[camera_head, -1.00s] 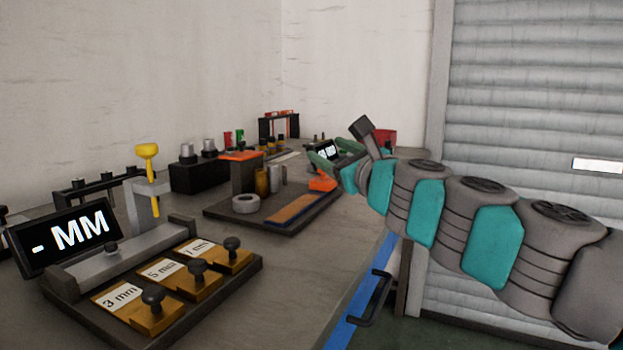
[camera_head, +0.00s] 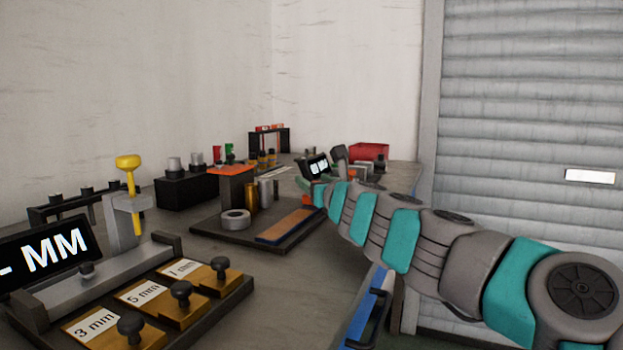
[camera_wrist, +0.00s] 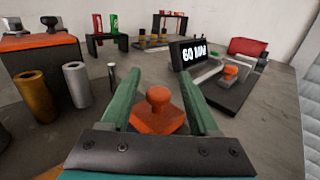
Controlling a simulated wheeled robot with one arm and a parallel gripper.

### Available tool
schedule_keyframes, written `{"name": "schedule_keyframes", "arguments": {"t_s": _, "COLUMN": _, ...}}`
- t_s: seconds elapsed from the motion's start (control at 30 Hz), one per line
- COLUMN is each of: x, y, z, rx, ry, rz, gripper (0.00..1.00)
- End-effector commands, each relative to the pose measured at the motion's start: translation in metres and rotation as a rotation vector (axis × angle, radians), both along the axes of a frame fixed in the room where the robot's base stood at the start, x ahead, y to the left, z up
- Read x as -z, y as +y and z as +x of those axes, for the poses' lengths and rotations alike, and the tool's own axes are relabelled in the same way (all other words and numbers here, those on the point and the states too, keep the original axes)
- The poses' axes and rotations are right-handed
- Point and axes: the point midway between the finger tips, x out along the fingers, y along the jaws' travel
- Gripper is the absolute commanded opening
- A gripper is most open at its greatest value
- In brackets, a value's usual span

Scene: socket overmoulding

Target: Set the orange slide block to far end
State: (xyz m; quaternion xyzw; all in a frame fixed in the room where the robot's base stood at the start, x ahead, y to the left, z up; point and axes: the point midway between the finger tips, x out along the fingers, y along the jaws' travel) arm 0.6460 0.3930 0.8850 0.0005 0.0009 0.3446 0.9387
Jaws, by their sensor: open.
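An orange block with a round knob (camera_wrist: 157,112) is low in the middle of the wrist view. My gripper (camera_wrist: 157,80) is open, with one green finger on each side of this block; I cannot tell whether either finger touches it. A second, smaller orange knobbed piece (camera_wrist: 230,71) sits on a dark fixture (camera_wrist: 238,92) beside a display (camera_wrist: 189,53) that starts with 60. I cannot tell which orange piece the task means.
A dark tower with an orange top (camera_head: 236,182), brass and steel cylinders (camera_wrist: 76,84) and a grey ring (camera_head: 236,219) stand on the board. A red bin (camera_head: 370,151) is at the back. A gauge rack with yellow-brown blocks (camera_head: 200,312) is at the near left.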

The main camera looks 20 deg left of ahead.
Motion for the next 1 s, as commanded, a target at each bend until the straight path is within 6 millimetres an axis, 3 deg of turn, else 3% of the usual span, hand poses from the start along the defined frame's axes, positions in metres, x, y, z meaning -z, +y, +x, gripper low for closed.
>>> {"name": "schedule_keyframes", "arguments": {"t_s": 0.2, "x": 0.0005, "y": 0.0117, "z": 0.0100, "rx": -0.005, "ry": -0.001, "rz": -0.003, "gripper": 0.61}}
{"name": "schedule_keyframes", "arguments": {"t_s": 0.5, "x": 0.0000, "y": 0.0121, "z": 0.0112, "rx": -0.005, "ry": -0.002, "rz": -0.001, "gripper": 0.60}}
{"name": "schedule_keyframes", "arguments": {"t_s": 1.0, "x": -0.0003, "y": 0.0118, "z": 0.0113, "rx": -0.004, "ry": -0.002, "rz": -0.001, "gripper": 0.04}}
